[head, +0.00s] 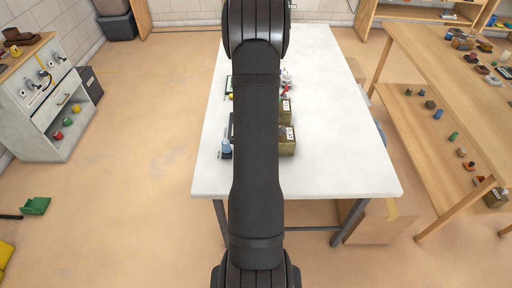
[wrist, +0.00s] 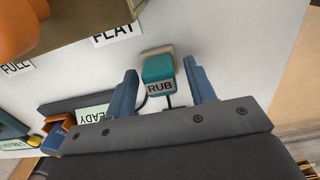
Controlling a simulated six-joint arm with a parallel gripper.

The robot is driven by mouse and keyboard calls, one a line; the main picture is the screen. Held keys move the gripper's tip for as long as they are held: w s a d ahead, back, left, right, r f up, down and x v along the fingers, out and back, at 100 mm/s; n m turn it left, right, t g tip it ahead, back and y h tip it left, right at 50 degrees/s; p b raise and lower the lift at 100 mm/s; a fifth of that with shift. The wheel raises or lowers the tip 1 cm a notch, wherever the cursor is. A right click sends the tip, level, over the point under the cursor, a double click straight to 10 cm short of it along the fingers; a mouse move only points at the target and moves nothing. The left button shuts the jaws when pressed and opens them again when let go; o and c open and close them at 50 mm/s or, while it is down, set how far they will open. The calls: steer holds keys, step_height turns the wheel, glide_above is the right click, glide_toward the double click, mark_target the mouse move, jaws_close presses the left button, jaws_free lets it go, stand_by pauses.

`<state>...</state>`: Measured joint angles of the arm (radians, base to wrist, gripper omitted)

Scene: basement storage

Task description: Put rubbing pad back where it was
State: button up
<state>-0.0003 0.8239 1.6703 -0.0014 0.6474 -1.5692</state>
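In the wrist view a small teal block, which looks like the rubbing pad (wrist: 158,69), has a tan strip along its far side. A white label (wrist: 160,88) reading RUB is at its near side. My gripper (wrist: 161,67) has two blue fingers, one on each side of the teal block. Narrow gaps show between the fingers and the block, so the gripper looks open around it. Whether the block rests on the white table (wrist: 225,35) or is raised I cannot tell. In the head view my arm hides the gripper and the block.
Olive boxes (head: 287,147) stand on the white table (head: 335,150); the wrist view shows FULL and FLAT labels, an orange rounded thing (wrist: 15,28) and a READY label (wrist: 92,113). The table's right side is clear. A wooden shelf unit (head: 430,60) stands right.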

step_height(320, 180, up, 12)
steer(key=shift+r, duration=0.2)
stand_by(0.5)
step_height(320, 180, down, 12)
steer(key=shift+r, duration=1.9)
